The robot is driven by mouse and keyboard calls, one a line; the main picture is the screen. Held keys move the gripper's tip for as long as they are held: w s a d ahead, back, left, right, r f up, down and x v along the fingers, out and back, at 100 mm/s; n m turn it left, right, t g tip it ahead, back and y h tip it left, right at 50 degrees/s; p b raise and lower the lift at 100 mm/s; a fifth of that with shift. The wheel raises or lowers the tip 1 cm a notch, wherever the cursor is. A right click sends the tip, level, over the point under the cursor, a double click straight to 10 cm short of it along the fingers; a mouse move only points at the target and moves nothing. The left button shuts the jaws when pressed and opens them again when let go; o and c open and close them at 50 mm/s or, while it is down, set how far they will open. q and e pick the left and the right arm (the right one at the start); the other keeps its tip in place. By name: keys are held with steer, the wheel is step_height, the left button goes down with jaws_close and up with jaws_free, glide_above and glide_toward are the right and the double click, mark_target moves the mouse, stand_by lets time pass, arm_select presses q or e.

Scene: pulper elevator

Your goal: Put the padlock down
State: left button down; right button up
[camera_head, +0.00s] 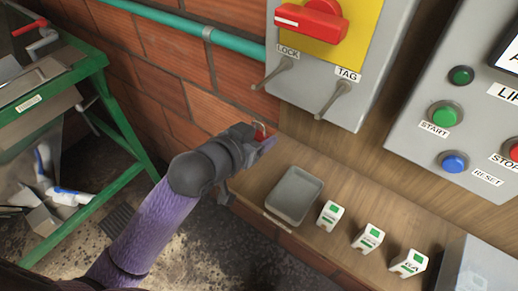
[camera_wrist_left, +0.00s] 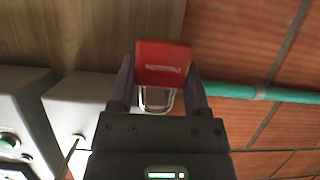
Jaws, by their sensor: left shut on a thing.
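The padlock (camera_wrist_left: 163,62) has a red body and a silver shackle. It sits between the two fingers of my left gripper (camera_wrist_left: 160,85), which is shut on it. In the head view my left gripper (camera_head: 258,143) is near the brick wall at the left end of the wooden shelf, and only a small red part of the padlock (camera_head: 260,130) shows there. The gripper is above and to the left of a shallow grey tray (camera_head: 294,195), apart from it. The tray looks empty. My right gripper is in neither view.
Three small white-and-green blocks (camera_head: 330,215) stand on the wooden shelf (camera_head: 262,183) right of the tray. A grey switch box (camera_head: 365,85) with a red handle hangs above, with two pegs marked LOCK and TAG. A button panel (camera_head: 435,160) is at right, a green frame (camera_head: 125,120) at left.

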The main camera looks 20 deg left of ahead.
mark_target(257, 178)
arm_select(q)
steer(key=f+b, duration=0.1)
steer(key=f, duration=0.2)
steer(key=f+b, duration=0.1)
steer(key=f, duration=0.3)
steer(key=f+b, duration=0.2)
steer(key=f, duration=0.1)
steer(key=shift+s+f, duration=0.25)
steer(key=shift+f, duration=0.1)
steer(key=shift+f, duration=0.1)
steer(key=shift+c, duration=0.2)
jaws_free()
